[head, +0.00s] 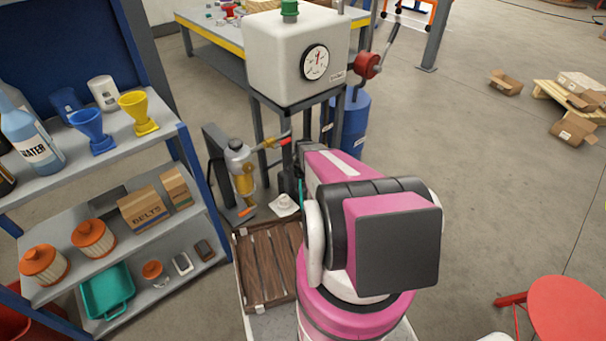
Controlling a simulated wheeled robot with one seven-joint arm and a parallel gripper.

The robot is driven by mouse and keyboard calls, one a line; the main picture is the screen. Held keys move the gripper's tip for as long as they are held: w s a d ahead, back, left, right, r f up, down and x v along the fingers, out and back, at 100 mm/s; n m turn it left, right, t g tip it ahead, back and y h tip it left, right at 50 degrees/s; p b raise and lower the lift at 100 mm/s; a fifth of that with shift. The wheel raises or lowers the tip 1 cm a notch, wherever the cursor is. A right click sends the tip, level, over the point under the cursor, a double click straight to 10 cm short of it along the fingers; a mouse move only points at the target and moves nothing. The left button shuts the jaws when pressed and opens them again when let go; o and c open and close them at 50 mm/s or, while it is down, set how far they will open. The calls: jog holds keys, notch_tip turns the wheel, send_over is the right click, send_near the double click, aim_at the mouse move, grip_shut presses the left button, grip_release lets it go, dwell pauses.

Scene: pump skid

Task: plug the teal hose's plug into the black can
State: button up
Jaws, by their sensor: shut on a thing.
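A short teal strip (300,192), which looks like part of the teal hose, shows just left of my pink and white arm. The rest of the hose and its plug are hidden behind my arm. I cannot pick out the black can for sure; dark parts stand beside the teal strip under the white tank. My gripper is hidden behind my arm, so I cannot see its jaws or what is between them.
The white tank (290,62) with a gauge stands on a dark frame ahead. A yellow filter unit (243,172) stands left of my arm. A loaded shelf (160,140) is at the left, a slatted wooden tray (240,270) below. A red stool (566,310) is at right; floor there is open.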

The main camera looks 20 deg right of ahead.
jog(key=shift+f, duration=0.95)
dwell(0.3)
jog(key=o, duration=1.1)
jog(key=shift+r, duration=0.1)
notch_tip(320, 180, up, 11)
jog(key=shift+f, duration=0.15)
jog(key=shift+s, duration=0.1)
